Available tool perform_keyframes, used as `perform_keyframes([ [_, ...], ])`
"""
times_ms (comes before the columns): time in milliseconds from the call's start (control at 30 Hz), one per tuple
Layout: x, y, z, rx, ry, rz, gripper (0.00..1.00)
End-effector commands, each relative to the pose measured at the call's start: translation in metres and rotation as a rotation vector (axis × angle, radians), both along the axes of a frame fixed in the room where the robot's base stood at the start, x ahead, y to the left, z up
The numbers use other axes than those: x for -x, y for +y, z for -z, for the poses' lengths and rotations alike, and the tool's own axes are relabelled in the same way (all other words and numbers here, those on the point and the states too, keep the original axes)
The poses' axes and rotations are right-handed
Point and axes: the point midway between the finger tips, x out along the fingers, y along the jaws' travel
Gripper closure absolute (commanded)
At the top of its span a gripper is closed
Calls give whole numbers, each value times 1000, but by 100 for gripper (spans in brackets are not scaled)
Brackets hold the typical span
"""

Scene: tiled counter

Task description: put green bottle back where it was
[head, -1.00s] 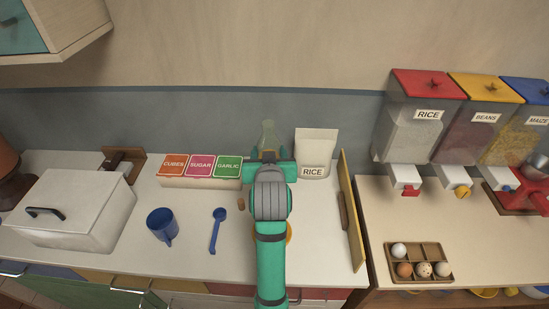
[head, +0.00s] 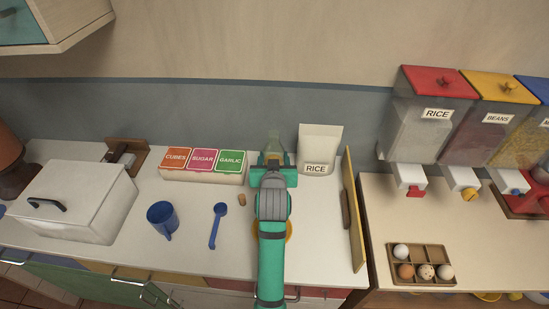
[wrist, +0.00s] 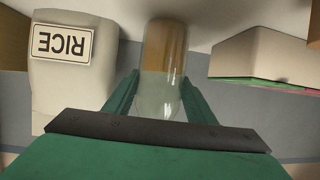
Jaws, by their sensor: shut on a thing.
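The green bottle (head: 273,138) is translucent and upright, between the row of labelled boxes and the rice bag at the back of the counter. In the wrist view the bottle (wrist: 164,65) shows a brown lower part and a clear, pale upper part. My gripper (head: 272,168) is shut on it, with one green finger on each side in the wrist view (wrist: 160,98).
The rice bag (head: 319,150) stands close to the right. The box row (head: 203,174) is close to the left. A wooden board (head: 353,208) stands at the right edge.

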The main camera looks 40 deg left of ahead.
Motion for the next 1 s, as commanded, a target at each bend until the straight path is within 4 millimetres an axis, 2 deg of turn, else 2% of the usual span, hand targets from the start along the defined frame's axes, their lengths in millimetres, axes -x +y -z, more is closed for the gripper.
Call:
perform_keyframes([
  [233,0,0,1,-2,-2,0,88],
  [267,0,-1,3,1,1,1,47],
  [333,-1,-1,3,1,1,1,31],
  [700,-1,-1,-2,0,-1,1,31],
  [867,14,-12,-8,0,-1,2,31],
  [1000,35,-27,-19,-1,-1,2,31],
])
